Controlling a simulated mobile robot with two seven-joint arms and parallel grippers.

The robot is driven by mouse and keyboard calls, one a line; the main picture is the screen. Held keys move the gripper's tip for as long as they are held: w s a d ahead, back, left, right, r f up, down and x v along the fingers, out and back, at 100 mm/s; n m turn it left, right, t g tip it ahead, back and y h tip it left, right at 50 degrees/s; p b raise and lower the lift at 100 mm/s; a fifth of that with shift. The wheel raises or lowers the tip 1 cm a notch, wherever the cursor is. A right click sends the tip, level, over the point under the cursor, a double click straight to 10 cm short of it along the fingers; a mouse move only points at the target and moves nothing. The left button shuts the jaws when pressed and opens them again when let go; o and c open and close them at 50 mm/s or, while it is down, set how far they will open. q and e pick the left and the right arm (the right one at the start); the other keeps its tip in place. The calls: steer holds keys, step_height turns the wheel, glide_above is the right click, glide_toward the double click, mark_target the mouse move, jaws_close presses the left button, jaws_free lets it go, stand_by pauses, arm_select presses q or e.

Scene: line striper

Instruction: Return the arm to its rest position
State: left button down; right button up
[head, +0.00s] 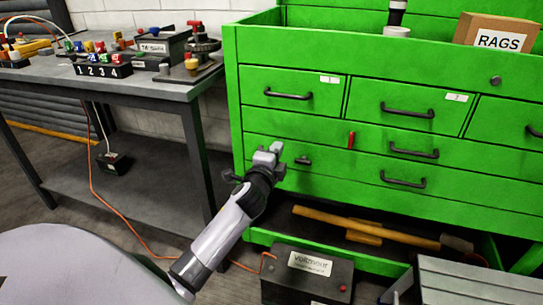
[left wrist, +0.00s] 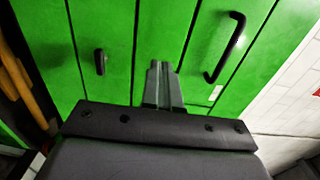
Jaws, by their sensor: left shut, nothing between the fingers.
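My left gripper (head: 268,157) is in front of the green tool cabinet (head: 262,74), near its left side and level with the lower drawers. Its fingers are shut with nothing between them. In the left wrist view the shut fingers (left wrist: 160,84) point at the green drawer fronts. A black drawer handle (left wrist: 225,48) is to their right and a smaller dark pull (left wrist: 99,62) to their left. I cannot tell whether the fingertips touch the cabinet. My right gripper is not in view.
A workbench (head: 150,84) with small devices stands left. A black battery box (head: 306,277) sits on the floor below my left arm, beside a grey metal box (head: 478,283). A long-handled hammer (head: 375,230) lies in the cabinet's open bottom.

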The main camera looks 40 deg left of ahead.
arm_select(q)
steer(key=shift+v, duration=1.8)
steer(key=s+d+f+n+g+h, duration=0.2)
steer(key=s+d+f+n+h, duration=0.15)
steer(key=s+d+f, duration=0.35)
steer(key=s+d+f+n+g+h, duration=0.2)
steer(key=s+d+f+n, duration=0.3)
steer(key=s, duration=0.5)
steer(key=s+d+f+n+g+h, duration=0.3)
steer(key=s+d+f, duration=0.2)
steer(key=s+f, duration=0.25)
step_height(320, 180, up, 15)
steer(key=s+a+p, duration=0.1)
steer(key=s+p, duration=0.1)
steer(key=p, duration=1.5)
steer(key=shift+f+y, duration=0.25)
steer(key=shift+y, duration=0.1)
steer(key=shift+n, duration=0.25)
